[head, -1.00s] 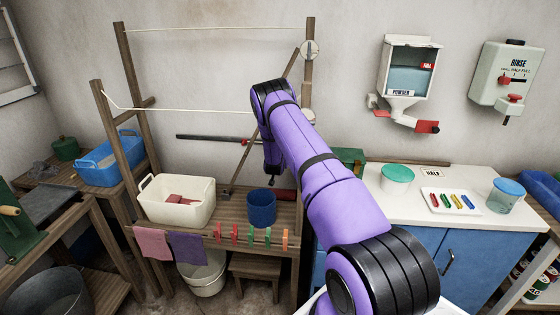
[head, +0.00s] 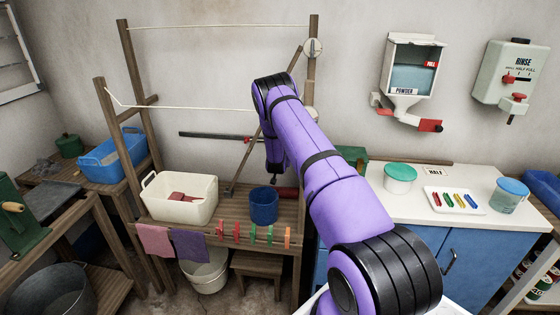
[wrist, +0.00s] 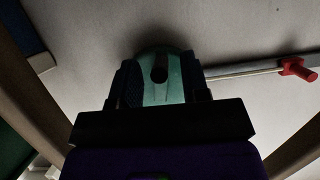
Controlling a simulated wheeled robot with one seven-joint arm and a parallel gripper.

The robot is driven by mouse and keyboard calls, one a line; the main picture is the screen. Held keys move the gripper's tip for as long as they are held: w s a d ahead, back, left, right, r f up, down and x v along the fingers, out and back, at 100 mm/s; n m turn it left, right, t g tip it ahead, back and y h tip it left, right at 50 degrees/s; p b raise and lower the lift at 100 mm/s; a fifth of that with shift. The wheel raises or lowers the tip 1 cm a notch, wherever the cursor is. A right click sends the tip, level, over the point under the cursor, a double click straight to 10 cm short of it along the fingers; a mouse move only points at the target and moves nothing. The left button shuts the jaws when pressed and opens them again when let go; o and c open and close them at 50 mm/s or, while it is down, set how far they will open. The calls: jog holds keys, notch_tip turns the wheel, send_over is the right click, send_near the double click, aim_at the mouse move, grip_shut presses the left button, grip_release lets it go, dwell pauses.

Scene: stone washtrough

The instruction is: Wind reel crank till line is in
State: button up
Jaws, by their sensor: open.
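A pale line (head: 215,28) runs across the top of the wooden frame, and a lower line (head: 180,108) runs behind my arm. My gripper (head: 274,176) hangs in front of the frame, mostly hidden by my arm in the head view. In the wrist view my gripper (wrist: 160,85) has its dark fingers apart. A green rounded part with a dark round spot (wrist: 160,74) shows between them. I cannot tell whether it is the reel or whether it touches the fingers.
A grey bar (head: 205,136) with a red piece crosses behind the frame. A cream tub (head: 160,210) and a blue bucket (head: 264,212) stand on the bench below. The white counter (head: 400,205) at right holds green-lidded and blue-lidded tubs and a tray of pegs.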

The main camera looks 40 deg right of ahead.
jog(key=v, duration=0.9)
jog(key=shift+s+a, duration=0.15)
jog(key=shift+s, duration=0.05)
jog(key=shift+r, duration=0.15)
